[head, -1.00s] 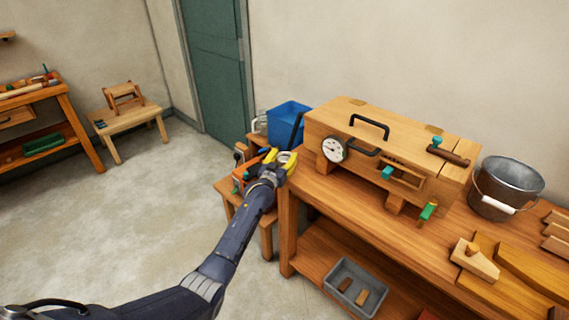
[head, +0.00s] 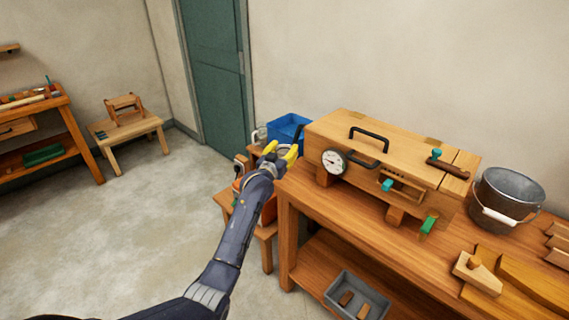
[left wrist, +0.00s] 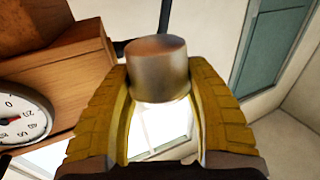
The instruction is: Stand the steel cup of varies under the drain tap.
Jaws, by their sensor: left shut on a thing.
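My left gripper (head: 281,153) is shut on the steel cup, left of the wooden box's (head: 348,123) end and over the low stool. The cup is a plain metal cylinder between the yellow fingers in the left wrist view (left wrist: 156,68); in the head view the fingers mostly hide it. The box stands on the bench, with a dial gauge (head: 333,161) on its front. A teal handle (head: 387,185) and a green handle (head: 428,225) sit low on the box front; I cannot tell for sure which is the drain tap. My right gripper is not in view.
A metal bucket (head: 508,195) and wooden pieces (head: 477,272) stand to the right. A blue bin (head: 288,130) is behind the gripper. A grey tray (head: 357,297) is on the lower shelf.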

